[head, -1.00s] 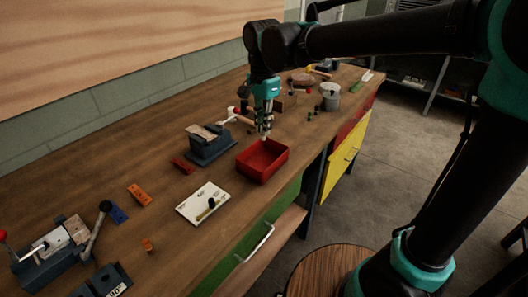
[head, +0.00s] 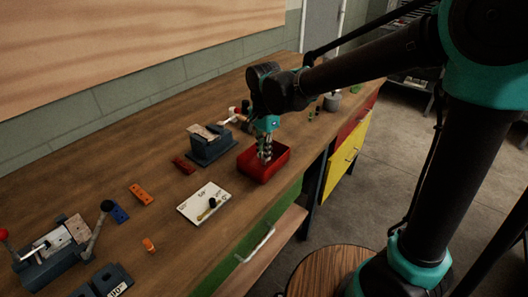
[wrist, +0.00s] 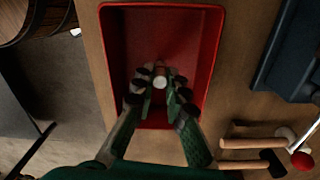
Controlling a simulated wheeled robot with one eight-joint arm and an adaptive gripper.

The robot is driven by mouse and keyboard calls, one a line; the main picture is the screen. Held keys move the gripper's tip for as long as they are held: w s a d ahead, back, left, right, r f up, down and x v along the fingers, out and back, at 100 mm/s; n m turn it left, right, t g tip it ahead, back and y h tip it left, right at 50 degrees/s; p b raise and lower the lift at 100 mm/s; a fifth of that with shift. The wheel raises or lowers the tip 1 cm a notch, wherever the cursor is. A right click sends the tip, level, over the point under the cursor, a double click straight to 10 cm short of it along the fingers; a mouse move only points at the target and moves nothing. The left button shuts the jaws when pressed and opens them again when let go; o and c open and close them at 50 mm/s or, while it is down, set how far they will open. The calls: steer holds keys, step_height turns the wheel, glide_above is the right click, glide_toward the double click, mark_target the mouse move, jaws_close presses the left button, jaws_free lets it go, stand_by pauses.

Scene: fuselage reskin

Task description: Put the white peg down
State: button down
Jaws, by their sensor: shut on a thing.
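The white peg (wrist: 160,80) shows in the wrist view between the fingertips of my gripper (wrist: 160,92). My gripper is shut on it. Only the peg's pale end shows, as the fingers cover its sides. My gripper (head: 265,158) also shows in the head view, pointing down over the red tray (head: 283,167). The fingertips are within the outline of the tray in both views. The tray (wrist: 108,70) looks otherwise empty. I cannot tell whether the peg touches the tray's floor.
A blue-grey vise (head: 212,150) stands left of the tray. A white board with a black-knobbed tool (head: 206,203) lies in front. Hammers (wrist: 245,150) lie beside the tray in the wrist view. Orange and blue blocks (head: 141,194) are farther left. The bench edge is close on the right.

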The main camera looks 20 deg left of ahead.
steer(key=shift+f, duration=0.1)
steer(key=c, duration=1.6)
jaws_free()
steer(key=shift+o, duration=0.2)
step_height(320, 180, up, 12)
steer(key=w+d+f+n+t, duration=0.1)
steer(key=w+d+f, duration=0.1)
steer(key=d+f, duration=0.5)
steer(key=w+d+f+n+t, duration=0.1)
steer(key=w+d+f+n, duration=0.1)
steer(key=d, duration=0.9)
steer(key=s+d+f+n, duration=0.1)
steer(key=s+d+f, duration=0.1)
steer(key=d+f, duration=0.2)
steer(key=s+d+f+n+t, duration=0.1)
steer(key=s+d+f, duration=0.2)
steer(key=d, duration=0.5)
steer(key=s+d+f+n+t, duration=0.1)
steer(key=s+d+f, duration=0.2)
steer(key=d, duration=0.3)
steer(key=shift+s+d+f+n, duration=0.2)
steer(key=shift+d+f+n, duration=0.15)
steer(key=shift+f, duration=0.55)
